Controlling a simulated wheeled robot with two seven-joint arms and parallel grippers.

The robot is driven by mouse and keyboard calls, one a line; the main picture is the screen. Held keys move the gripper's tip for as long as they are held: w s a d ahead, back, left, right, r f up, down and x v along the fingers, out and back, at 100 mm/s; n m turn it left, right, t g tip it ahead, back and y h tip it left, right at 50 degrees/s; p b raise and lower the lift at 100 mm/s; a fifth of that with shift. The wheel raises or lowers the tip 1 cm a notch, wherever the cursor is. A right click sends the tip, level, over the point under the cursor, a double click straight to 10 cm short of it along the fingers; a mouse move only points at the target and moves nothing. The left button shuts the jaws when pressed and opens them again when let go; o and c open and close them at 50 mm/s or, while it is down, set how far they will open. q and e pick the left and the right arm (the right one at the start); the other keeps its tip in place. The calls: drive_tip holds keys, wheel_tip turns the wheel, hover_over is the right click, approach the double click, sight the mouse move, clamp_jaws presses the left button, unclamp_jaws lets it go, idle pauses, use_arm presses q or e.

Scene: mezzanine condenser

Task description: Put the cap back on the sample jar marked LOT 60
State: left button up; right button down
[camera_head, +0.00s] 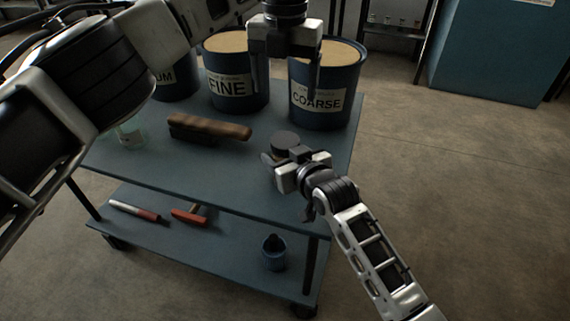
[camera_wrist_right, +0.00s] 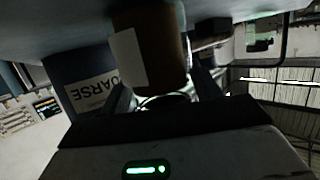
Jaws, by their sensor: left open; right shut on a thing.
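A brown cylindrical jar (camera_wrist_right: 168,48) with a pale label is between my right gripper's fingers (camera_wrist_right: 165,90) in the right wrist view; no lettering on it is readable. In the head view, my right gripper (camera_head: 277,163) is shut at the near right of the cart top, next to a dark round top (camera_head: 286,140). Whether that is a cap cannot be told. A greenish clear jar (camera_head: 130,136) with a pale label stands at the left, partly behind my left arm. My left gripper (camera_head: 285,90) is open, fingers down, in front of the drums. LOT 60 is not readable anywhere.
Blue drums marked FINE (camera_head: 236,92) and COARSE (camera_head: 318,105) stand at the back of the cart top (camera_head: 220,170), beside a partly hidden third. A wooden-handled brush (camera_head: 208,128) lies in the middle. The lower shelf (camera_head: 190,245) holds tools and a blue cup (camera_head: 273,256).

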drive_tip(key=shift+f, duration=0.1)
drive_tip(key=shift+c, duration=1.3)
unclamp_jaws()
drive_tip(key=p+v, duration=0.4)
drive_tip(key=v, duration=1.2)
